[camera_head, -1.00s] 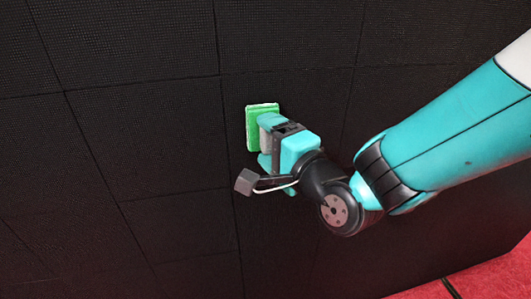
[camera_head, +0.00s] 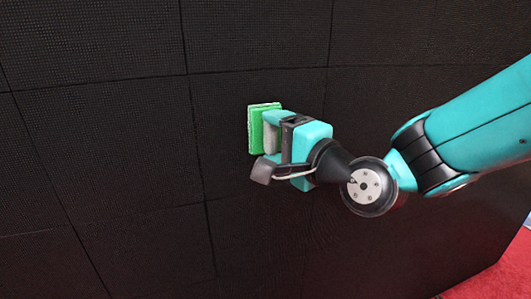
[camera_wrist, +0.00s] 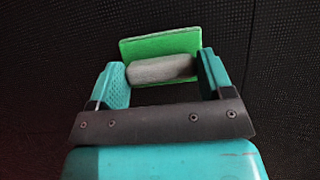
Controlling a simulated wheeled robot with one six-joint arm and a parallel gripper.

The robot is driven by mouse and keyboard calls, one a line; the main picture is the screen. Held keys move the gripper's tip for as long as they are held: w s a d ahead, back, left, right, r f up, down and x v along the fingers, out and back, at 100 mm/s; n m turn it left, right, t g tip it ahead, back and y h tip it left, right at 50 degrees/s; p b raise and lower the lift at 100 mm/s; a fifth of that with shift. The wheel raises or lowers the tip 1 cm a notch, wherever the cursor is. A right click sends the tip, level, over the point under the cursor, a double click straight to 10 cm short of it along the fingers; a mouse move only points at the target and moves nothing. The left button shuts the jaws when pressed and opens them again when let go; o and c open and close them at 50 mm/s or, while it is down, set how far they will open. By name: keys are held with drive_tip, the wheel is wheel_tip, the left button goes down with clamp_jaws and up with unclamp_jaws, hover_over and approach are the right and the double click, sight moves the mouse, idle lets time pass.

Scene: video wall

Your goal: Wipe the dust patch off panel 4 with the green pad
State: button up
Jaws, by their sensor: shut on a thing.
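The green pad (camera_head: 257,128) is a flat block with a grey grip piece behind it. My gripper (camera_head: 271,133) is shut on the grey grip piece, with the green face turned to the black wall. In the wrist view the pad (camera_wrist: 160,49) stands beyond the two teal fingers of my gripper (camera_wrist: 162,72), which close on the grey piece from both sides. The pad is at or very near the wall surface; I cannot tell if it touches. No dust patch shows on the visible panels, and no panel number can be read.
The video wall (camera_head: 110,140) is black and split by thin seams into large panels. A seam runs above the pad and another to its left. Red floor (camera_head: 497,277) shows at the lower right. The wall around the pad is free of obstacles.

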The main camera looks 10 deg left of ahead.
drive_tip(key=d+b, duration=0.1)
drive_tip(key=w+d+b, duration=0.1)
drive_tip(key=w+d, duration=0.1)
drive_tip(key=shift+w+d+r+b, duration=0.1)
drive_tip(key=shift+w+d+b, duration=0.15)
drive_tip(key=shift+d+b, duration=0.15)
drive_tip(key=shift+s+a, duration=0.1)
